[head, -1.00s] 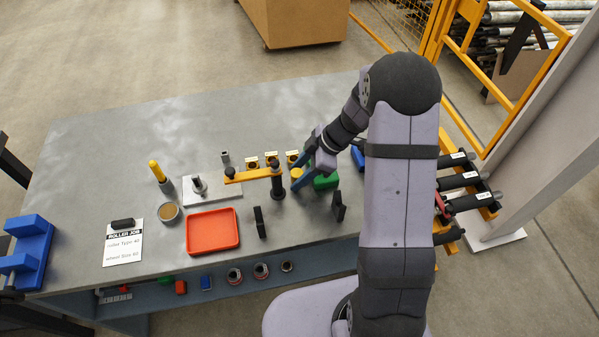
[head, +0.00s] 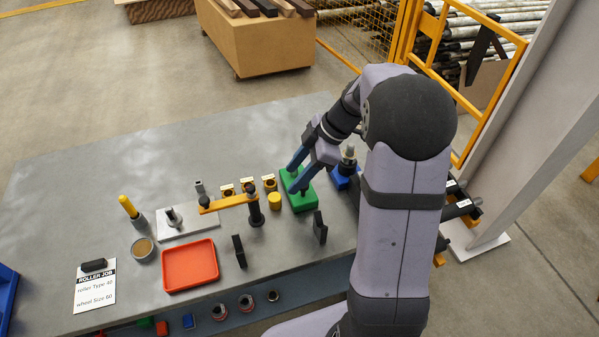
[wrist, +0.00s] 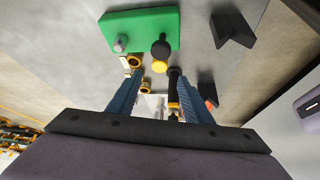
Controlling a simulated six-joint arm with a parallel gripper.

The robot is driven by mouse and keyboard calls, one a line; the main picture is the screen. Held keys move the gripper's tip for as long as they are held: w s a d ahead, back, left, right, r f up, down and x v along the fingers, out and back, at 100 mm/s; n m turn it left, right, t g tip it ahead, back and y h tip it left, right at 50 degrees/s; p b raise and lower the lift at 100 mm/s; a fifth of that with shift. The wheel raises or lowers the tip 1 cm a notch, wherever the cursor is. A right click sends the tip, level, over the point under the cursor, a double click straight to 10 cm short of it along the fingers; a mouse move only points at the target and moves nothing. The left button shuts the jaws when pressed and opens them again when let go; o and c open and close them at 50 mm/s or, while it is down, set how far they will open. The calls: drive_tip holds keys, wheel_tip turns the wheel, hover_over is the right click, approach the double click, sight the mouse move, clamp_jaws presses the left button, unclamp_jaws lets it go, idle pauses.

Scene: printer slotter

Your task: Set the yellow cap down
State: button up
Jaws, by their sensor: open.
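The yellow cap (head: 274,201) stands on the grey bench, just left of the green block (head: 300,203) in the head view. My gripper (head: 292,178) is open, its blue fingers apart above the green block, with the cap outside them. In the wrist view the fingers (wrist: 157,76) show a gap between them. A yellow round face (wrist: 159,66) with a black knob beside it lies beyond the tips, near the green block (wrist: 150,24); I cannot tell whether this is the cap. The fingers partly hide the block's top in the head view.
An orange arm on a black post (head: 256,215) stands left of the cap. Small brass pieces (head: 248,185) sit behind it. A red tray (head: 190,266) and black uprights (head: 320,228) stand in front. A blue block (head: 344,178) is at the right. The bench's left rear is clear.

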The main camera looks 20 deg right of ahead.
drive_tip(key=shift+v, duration=0.85)
drive_tip(key=s+a+f+m+g+h+p, duration=0.1)
drive_tip(key=s+a+f+m+h, duration=0.15)
drive_tip(key=s+m, duration=0.65)
drive_tip(key=s+a+f+m+g+h+p, duration=0.1)
drive_tip(key=s+f+m+h, duration=0.15)
drive_tip(key=s+m, duration=0.55)
wheel_tip(320, 180, up, 15)
drive_tip(key=s+n+p, duration=0.1)
drive_tip(key=s+p, duration=0.1)
drive_tip(key=p, duration=1.1)
drive_tip(key=shift+n+h+p, duration=0.4)
drive_tip(key=shift+s, duration=0.1)
